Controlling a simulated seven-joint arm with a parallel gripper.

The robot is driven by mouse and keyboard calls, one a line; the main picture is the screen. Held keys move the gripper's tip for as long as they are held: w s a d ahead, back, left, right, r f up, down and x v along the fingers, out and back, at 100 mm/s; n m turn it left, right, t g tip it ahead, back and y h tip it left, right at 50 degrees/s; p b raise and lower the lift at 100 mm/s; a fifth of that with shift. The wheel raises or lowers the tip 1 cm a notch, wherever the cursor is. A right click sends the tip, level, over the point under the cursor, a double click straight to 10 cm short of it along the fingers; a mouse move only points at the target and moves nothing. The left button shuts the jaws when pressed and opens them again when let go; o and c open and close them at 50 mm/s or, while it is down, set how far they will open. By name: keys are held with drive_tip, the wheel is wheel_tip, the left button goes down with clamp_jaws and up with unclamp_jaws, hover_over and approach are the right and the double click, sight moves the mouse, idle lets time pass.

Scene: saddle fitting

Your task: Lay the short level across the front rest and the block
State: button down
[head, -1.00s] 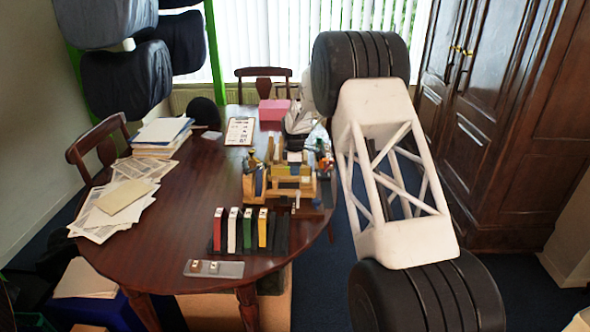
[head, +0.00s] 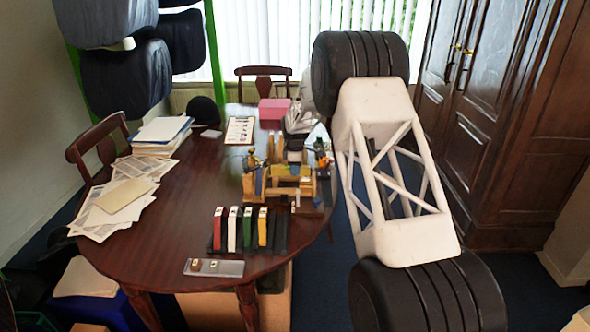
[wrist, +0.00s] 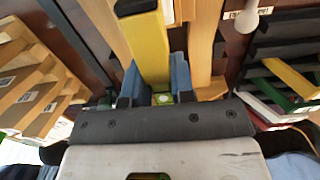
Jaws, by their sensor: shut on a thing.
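In the wrist view my gripper (wrist: 156,86) has its two blue-padded fingers closed on a yellow level (wrist: 150,45). The level has a dark end cap and a green vial between the fingers. Light wooden bars (wrist: 204,45) lie on both sides of it; I cannot tell whether it touches them. In the head view the wooden fixture (head: 290,186) stands near the table's right edge, below my gripper. The front rest and the block cannot be told apart there, and the level's contact is hidden.
A black slotted rack (head: 281,236) holds several coloured pieces in front of the fixture. A grey plate (head: 230,268) with two small items lies at the table's front edge. Papers (head: 110,210) cover the left side. A clipboard (head: 240,130) and pink box (head: 273,109) lie behind.

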drive_tip(key=shift+c, duration=2.4)
unclamp_jaws()
drive_tip(key=shift+r, duration=0.1)
drive_tip(key=shift+r, duration=2.4)
drive_tip(key=shift+r, duration=0.15)
drive_tip(key=shift+r, duration=1.35)
drive_tip(key=shift+r, duration=0.1)
